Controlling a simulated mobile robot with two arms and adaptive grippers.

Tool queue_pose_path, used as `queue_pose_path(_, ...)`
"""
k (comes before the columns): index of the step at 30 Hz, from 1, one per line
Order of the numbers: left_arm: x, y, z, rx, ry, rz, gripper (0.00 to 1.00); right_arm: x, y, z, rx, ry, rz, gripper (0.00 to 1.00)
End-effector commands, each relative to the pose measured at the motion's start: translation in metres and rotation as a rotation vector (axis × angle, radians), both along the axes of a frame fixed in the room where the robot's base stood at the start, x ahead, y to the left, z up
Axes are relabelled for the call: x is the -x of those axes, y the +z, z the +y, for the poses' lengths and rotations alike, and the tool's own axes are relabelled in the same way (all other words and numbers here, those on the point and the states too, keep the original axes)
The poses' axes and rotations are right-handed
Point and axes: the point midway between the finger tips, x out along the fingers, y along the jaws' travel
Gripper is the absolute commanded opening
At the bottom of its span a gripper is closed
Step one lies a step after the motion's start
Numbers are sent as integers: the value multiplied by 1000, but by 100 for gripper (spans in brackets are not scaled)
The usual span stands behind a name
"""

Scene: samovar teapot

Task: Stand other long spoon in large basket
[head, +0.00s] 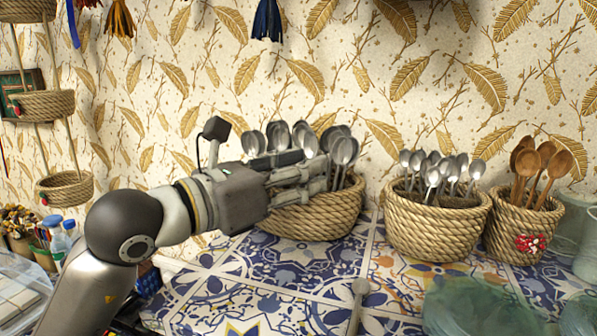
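A large woven basket (318,217) stands against the wall, left of the other baskets. Several long silver spoons (302,138) stand in it, bowls up. My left gripper (325,172) reaches in from the left across the basket's upper part, its fingers pointing right and hiding much of the rim and the spoon handles. A spoon bowl (344,151) shows just beside the fingertips; I cannot tell whether the fingers hold it. A pale grey object like a spoon (357,305) lies on the tiled table in front. My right gripper is out of view.
A woven basket of smaller silver spoons (437,229) stands in the middle, and a smaller basket of wooden spoons (520,232) to its right. Translucent green glassware (480,307) is at the lower right. The patterned table (290,268) is mostly clear before the large basket.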

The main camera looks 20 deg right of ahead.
Motion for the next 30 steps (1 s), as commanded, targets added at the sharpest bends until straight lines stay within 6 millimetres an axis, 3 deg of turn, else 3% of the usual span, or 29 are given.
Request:
queue_pose_path(14,3,0,6,1,0,0,47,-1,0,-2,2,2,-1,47)
queue_pose_path(30,46,-1,96,-1,3,0,47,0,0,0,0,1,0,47)
